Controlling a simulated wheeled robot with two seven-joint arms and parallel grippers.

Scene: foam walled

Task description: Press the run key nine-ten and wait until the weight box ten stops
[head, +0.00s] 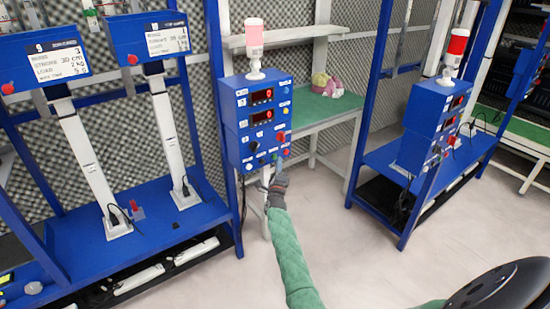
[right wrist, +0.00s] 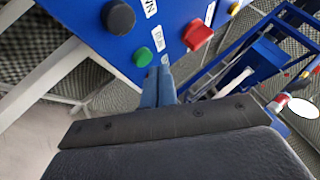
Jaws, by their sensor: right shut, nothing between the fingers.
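The blue control box (head: 230,125) has two red displays (head: 262,96), which look to read 0. My right gripper (head: 279,166) is shut and empty at the box's lower edge. In the right wrist view, its blue fingertips (right wrist: 158,72) are close to a green key (right wrist: 142,57) beside a label like RUN; contact cannot be told. A black knob (right wrist: 118,17) and red button (right wrist: 197,34) are nearby. Two blue weight boxes stand on white columns at left: one marked 9 (head: 57,58), and another (head: 150,40), its number too small to read. My left gripper is not in view.
A pale pink signal lamp (head: 254,38) stands on the control box. A second blue control box (head: 428,125) with a red lamp (head: 457,45) is at right. A green table (head: 318,110) holds a pink and yellow item (head: 325,87). The floor (head: 340,250) is clear.

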